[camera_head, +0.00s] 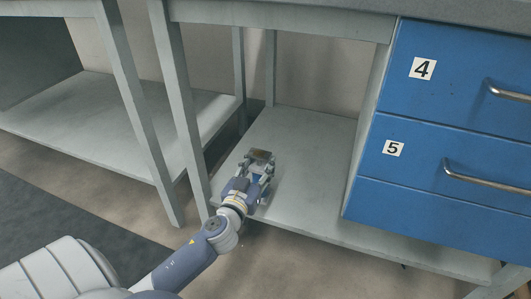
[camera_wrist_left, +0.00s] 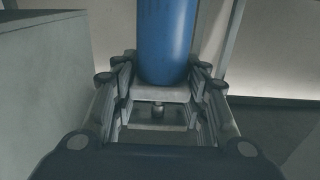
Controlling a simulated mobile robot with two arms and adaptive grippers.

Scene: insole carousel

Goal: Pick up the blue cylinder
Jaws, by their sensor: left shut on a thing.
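The blue cylinder (camera_wrist_left: 167,42) stands upright in the left wrist view, at the top middle, with its upper end cut off by the picture edge. My left gripper (camera_wrist_left: 155,85) has its fingers on both sides of the cylinder's lower part and is shut on it. In the head view my left gripper (camera_head: 260,168) is over the lower shelf of the workbench. I cannot clearly make out the cylinder's blue side there. My right gripper is in neither view.
The grey lower shelf (camera_head: 305,180) has free room to the right of my gripper. A blue drawer unit (camera_head: 430,150) numbered 4 and 5 stands to its right. Grey bench legs (camera_head: 182,110) rise close to my left arm. Another low shelf (camera_head: 90,120) lies further left.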

